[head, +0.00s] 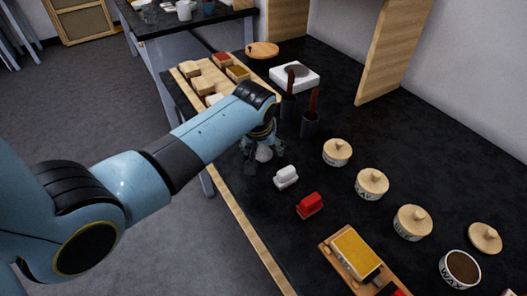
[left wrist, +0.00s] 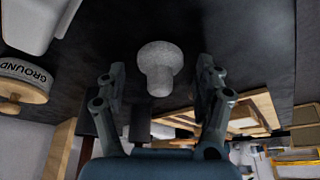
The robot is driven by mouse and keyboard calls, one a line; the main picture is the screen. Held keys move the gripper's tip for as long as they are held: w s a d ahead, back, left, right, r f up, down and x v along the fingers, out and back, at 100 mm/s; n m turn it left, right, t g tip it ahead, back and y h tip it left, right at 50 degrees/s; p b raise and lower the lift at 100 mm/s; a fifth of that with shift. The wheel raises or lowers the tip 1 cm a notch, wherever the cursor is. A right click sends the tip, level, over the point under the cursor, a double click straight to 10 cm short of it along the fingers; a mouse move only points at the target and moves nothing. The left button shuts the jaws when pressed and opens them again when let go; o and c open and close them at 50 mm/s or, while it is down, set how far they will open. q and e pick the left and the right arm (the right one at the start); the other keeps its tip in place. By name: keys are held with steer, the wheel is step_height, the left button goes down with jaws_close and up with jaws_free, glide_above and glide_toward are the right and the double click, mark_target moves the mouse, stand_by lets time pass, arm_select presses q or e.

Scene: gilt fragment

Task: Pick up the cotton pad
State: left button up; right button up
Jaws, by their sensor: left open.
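The cotton pad looks to be the pale, mushroom-shaped piece (left wrist: 160,62) in the left wrist view, with a round head and a narrower stem. It stands on the dark worktop, between and slightly beyond my left gripper's open fingers (left wrist: 160,80). In the head view, the pale pad (head: 264,154) shows low beneath my left gripper (head: 262,146), partly hidden by the fingers. The left gripper is open and holds nothing; I cannot tell whether a finger touches the pad. My right gripper is not in view.
A white block (head: 286,178) and a red block (head: 310,205) lie nearby. Lidded jars (head: 371,185) line the right side. A wooden tray (head: 185,82) holds several blocks.

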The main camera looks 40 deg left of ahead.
arm_select(q)
steer(key=shift+f, duration=0.1)
steer(key=c, duration=1)
steer(key=shift+o, duration=0.2)
steer(key=shift+r, duration=0.5)
step_height(320, 180, up, 2)
steer(key=shift+w+r, duration=0.1)
steer(key=shift+r, duration=0.15)
steer(key=s+d+r, duration=0.6)
steer(key=s+r, duration=0.1)
steer(key=s, duration=0.3)
steer(key=shift+s+r, duration=0.15)
steer(key=shift+r, duration=0.15)
steer(key=o, duration=0.4)
steer(key=c, duration=0.4)
steer(key=shift+c, duration=0.4)
